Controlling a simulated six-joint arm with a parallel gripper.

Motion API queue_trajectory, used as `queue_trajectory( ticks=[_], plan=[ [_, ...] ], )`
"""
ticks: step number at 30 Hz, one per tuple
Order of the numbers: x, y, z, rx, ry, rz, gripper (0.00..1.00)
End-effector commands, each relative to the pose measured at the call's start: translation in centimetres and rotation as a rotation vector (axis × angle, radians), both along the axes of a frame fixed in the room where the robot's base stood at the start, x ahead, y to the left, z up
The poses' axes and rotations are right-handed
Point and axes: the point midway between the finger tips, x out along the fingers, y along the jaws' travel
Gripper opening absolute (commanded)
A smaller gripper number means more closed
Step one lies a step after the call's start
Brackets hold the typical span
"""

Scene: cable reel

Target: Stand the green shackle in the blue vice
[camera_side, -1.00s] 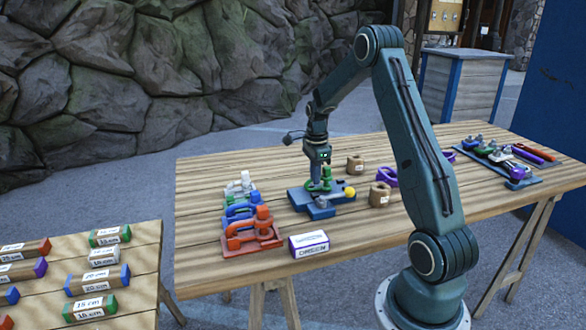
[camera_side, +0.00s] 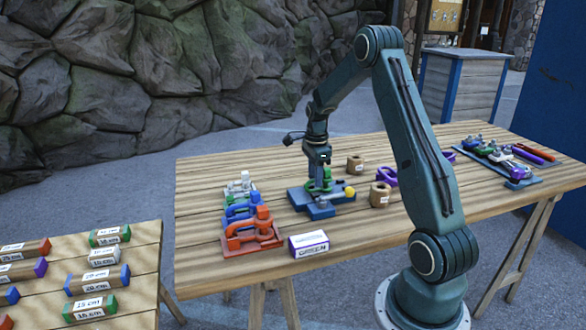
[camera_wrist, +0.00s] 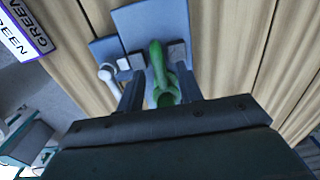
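The green shackle (camera_wrist: 160,75) stands between the grey jaws of the blue vice (camera_wrist: 134,22) in the wrist view. The side view also shows the shackle (camera_side: 327,174), partly hidden by my gripper, low over the vice (camera_side: 300,194) on the table. My gripper (camera_wrist: 159,82) has one finger on each side of the shackle. A narrow gap seems to show beside the left finger, so the fingers look open around it. How deep the shackle sits in the jaws is hidden.
A box labelled GREEN (camera_side: 309,243) lies in front of the vice. Red (camera_side: 252,234), blue and white pieces stand to its left. Tan blocks (camera_side: 380,194) and a purple ring (camera_side: 386,176) lie to its right. A tool board (camera_side: 500,165) is at the far right.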

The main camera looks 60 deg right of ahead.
Motion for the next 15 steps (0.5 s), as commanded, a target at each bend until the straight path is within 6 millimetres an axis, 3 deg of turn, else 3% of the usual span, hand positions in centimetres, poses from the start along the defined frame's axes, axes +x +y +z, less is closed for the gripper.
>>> queue_trajectory(
  ticks=[8,15],
  plan=[
    [0.1,0.0,2.7,-0.004,-0.004,0.0,0.36],
    [0.1,-0.1,6.6,-0.005,-0.005,0.0,0.36]
  ],
)
